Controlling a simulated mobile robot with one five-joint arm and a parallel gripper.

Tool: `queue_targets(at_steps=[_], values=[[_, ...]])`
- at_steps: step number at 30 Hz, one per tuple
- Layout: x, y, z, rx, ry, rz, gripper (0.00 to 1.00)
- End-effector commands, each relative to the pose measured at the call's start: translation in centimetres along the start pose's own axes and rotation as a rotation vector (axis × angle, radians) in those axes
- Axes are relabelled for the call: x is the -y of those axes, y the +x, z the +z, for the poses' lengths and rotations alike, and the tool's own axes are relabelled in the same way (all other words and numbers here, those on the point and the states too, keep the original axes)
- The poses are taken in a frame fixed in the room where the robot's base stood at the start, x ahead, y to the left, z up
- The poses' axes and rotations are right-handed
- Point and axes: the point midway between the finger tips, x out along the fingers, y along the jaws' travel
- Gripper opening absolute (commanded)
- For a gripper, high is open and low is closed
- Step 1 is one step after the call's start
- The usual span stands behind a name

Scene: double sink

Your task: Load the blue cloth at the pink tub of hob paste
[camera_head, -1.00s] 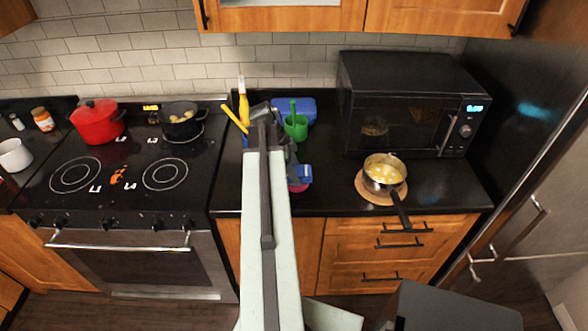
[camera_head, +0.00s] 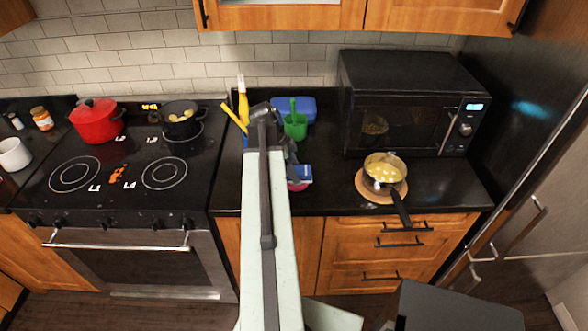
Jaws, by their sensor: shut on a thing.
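The blue cloth (camera_head: 303,172) shows just right of my arm, over the counter. The pink tub of hob paste (camera_head: 298,187) stands on the counter right below it, with only a part of its side in view. In the picture the cloth overlaps the top of the tub; I cannot tell whether it touches the paste. My gripper (camera_head: 292,160) is partly hidden behind my arm. It is shut on the blue cloth, pointing down above the tub.
An orange stain (camera_head: 117,174) marks the black hob (camera_head: 110,195). A green cup (camera_head: 295,126), a blue box (camera_head: 300,108) and yellow-handled utensils (camera_head: 243,105) stand behind my gripper. A pan (camera_head: 384,172) sits right on a wooden board, before the microwave (camera_head: 405,110). Pots (camera_head: 97,121) stand on the hob's back.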

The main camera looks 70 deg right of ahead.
Motion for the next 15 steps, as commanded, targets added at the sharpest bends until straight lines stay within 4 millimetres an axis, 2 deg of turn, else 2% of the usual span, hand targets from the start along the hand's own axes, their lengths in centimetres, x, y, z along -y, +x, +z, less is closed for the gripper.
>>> queue_targets(at_steps=[15], values=[[-0.12, -0.39, -0.07, 0.003, 0.0, 0.003, 0.27]])
